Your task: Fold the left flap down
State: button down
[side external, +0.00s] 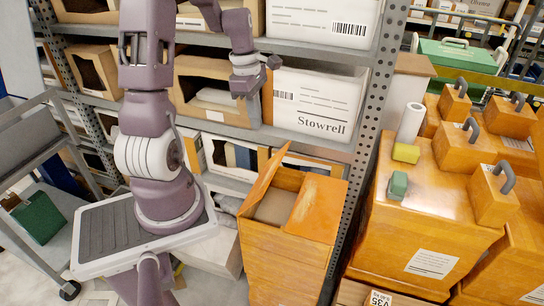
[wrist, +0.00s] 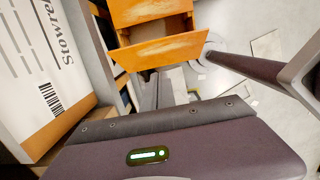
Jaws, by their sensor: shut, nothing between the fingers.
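An orange open-topped box (side external: 285,245) stands on the floor in front of the rack in the side view. Its left flap (side external: 263,178) stands up, tilted, along the left edge of the opening. An orange panel on the right (side external: 320,205) lies nearly flat, and brown contents (side external: 275,207) show between them. My gripper (side external: 250,82) is shut and empty, well above the box and apart from it, in front of the shelf. In the wrist view the orange box (wrist: 150,14) and a raised flap (wrist: 160,50) show at the top; the fingertips are not clear there.
A white Stowrell carton (side external: 315,103) sits on the shelf close right of my gripper. The perforated rack post (side external: 368,110) rises behind the box. Orange crates (side external: 425,220) stand at right, with a green block (side external: 398,185) on top. A grey cart (side external: 30,150) is at left.

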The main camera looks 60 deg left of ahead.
send_near(276, 166)
notch_tip(276, 166, down, 3)
jog(key=s+a, duration=0.2)
jog(key=s, duration=0.1)
jog(key=w+f, duration=0.1)
jog(key=w+d+f, duration=0.1)
jog(key=f, duration=0.1)
jog(key=shift+w+d, duration=0.2)
jog(key=shift+d, duration=0.15)
jog(key=shift+w+d+f, duration=0.2)
jog(key=shift+w+d, duration=0.05)
jog(key=shift+d, duration=0.05)
jog(key=shift+w+d+f+g+y, duration=0.2)
jog(key=shift+w+d+g+y, duration=0.1)
jog(key=shift+w+d, duration=0.1)
jog(key=shift+w+d+f+g+y, duration=0.75)
jog(key=shift+w+d+f, duration=0.15)
jog(key=shift+f, duration=0.7)
jog(key=shift+w+d+f+g+y, duration=0.7)
jog(key=shift+w+d+f, duration=0.2)
jog(key=shift+f, duration=0.7)
jog(key=shift+w+d+f+g+y, duration=0.75)
jog(key=shift+w+d+f, duration=0.2)
jog(key=shift+f, duration=0.65)
